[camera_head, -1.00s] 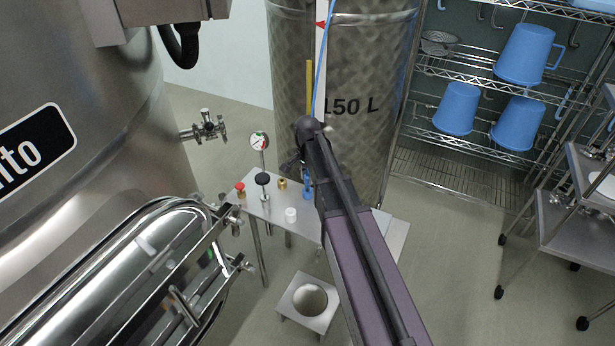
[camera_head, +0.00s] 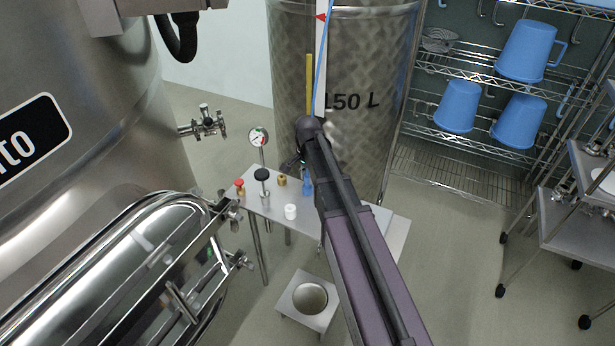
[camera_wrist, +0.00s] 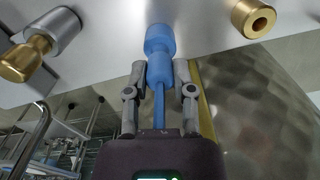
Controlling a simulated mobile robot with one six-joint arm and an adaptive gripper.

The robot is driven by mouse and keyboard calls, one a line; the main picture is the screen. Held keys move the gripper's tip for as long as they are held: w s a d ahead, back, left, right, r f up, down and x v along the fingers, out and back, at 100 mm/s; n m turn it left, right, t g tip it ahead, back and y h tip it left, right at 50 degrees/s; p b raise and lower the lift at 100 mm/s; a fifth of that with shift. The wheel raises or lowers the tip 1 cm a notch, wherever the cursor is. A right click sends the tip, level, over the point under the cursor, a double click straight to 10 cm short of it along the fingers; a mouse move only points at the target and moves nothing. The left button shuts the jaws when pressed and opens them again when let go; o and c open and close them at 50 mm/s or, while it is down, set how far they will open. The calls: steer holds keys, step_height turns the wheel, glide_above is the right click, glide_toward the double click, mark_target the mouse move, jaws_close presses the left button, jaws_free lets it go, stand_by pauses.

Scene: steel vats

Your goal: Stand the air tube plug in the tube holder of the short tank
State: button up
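The air tube plug is blue, with a wide end and a narrower neck. In the wrist view the plug (camera_wrist: 160,42) sits between the two fingers of my gripper (camera_wrist: 160,72), which press on its sides; a thin blue tube runs from it toward my palm. In the head view the plug (camera_head: 307,189) shows at the small steel table, below my gripper (camera_head: 304,172), which is mostly hidden by my arm. Whether the plug touches the tabletop is unclear. A steel tank (camera_head: 355,60) marked 150 L stands behind. I cannot make out the tube holder.
The small table (camera_head: 270,207) bears a red-topped brass fitting (camera_head: 240,187), a black knob (camera_head: 262,175), a brass fitting (camera_head: 282,181) and a white cap (camera_head: 290,211). A large vat (camera_head: 90,130) fills the left. Shelves with blue jugs (camera_head: 457,106) stand right.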

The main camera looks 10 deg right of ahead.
mark_target(307, 175)
steer(key=o, duration=0.4)
steer(key=shift+r, duration=0.2)
step_height(307, 175, up, 9)
steer(key=p, duration=0.9)
steer(key=shift+w+a+r+n+p, duration=1.05)
steer(key=shift+a+r+n+p, duration=0.25)
steer(key=shift+n, duration=0.7)
steer(key=shift+w+a+r+n+p, duration=1.05)
steer(key=shift+a+r+n+p, duration=0.25)
steer(key=shift+n, duration=0.7)
steer(key=shift+w+a+r+n+p, duration=1.05)
steer(key=shift+a+r+n+p, duration=0.25)
steer(key=shift+n, duration=0.7)
steer(key=shift+f, duration=0.1)
